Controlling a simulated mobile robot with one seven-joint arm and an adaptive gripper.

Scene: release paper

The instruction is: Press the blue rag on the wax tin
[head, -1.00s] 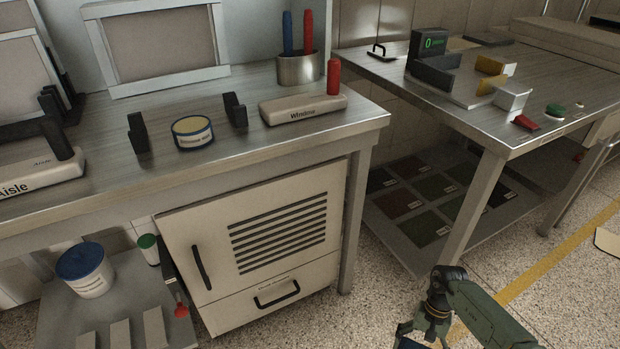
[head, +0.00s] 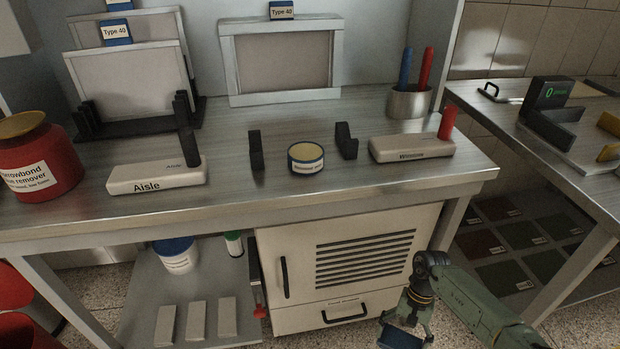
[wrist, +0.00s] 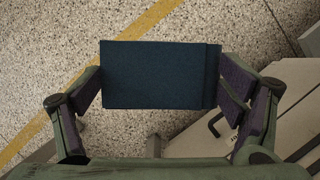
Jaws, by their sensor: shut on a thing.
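The wax tin (head: 306,158) is a short round tin with a blue rim, a pale label and a yellowish top. It stands upright on the metal bench between two black upright brackets. The blue rag (wrist: 155,75) is a flat dark-blue rectangle held between the fingers of my gripper (wrist: 165,90) in the wrist view. In the head view my gripper (head: 404,332) is low at the bottom right, in front of the cabinet and below the bench top, with the rag (head: 400,340) partly cut off by the frame edge. The rag is well apart from the tin.
The bench front edge (head: 240,205) lies between my gripper and the tin. An Aisle block (head: 150,177) stands left of the tin, a Window block (head: 410,149) right of it. A red remover jar (head: 40,165) is far left. A cup with two handles (head: 409,102) stands behind.

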